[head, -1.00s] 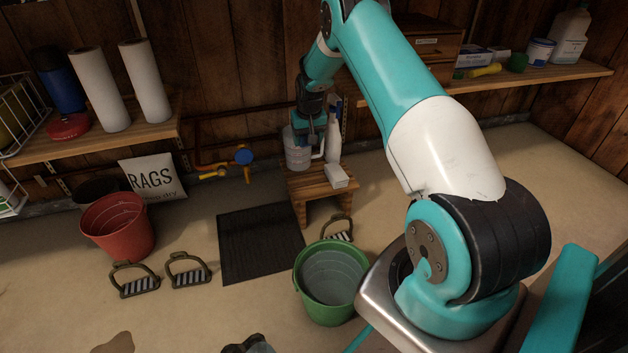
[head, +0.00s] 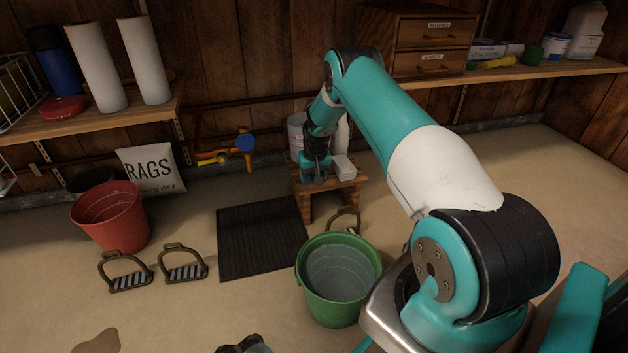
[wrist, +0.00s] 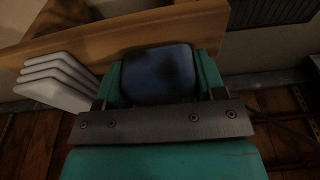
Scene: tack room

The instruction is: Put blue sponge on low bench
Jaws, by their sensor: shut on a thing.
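The blue sponge (wrist: 158,74) is dark blue and sits between the two teal fingers of my gripper (wrist: 160,82) in the wrist view. In the head view my gripper (head: 315,176) points down at the left part of the low bench (head: 336,186), a small wooden stool-like bench against the back wall. The sponge is hidden behind the gripper there. The bench's wood (wrist: 140,24) shows just beyond the sponge in the wrist view. I cannot tell whether the sponge touches it.
A white block-like item (head: 343,167) lies on the bench right of my gripper. White containers (head: 297,130) stand behind the gripper, partly hidden. A green bucket (head: 338,280) and a stirrup (head: 345,218) are in front of the bench. A black mat (head: 262,238) lies to the left.

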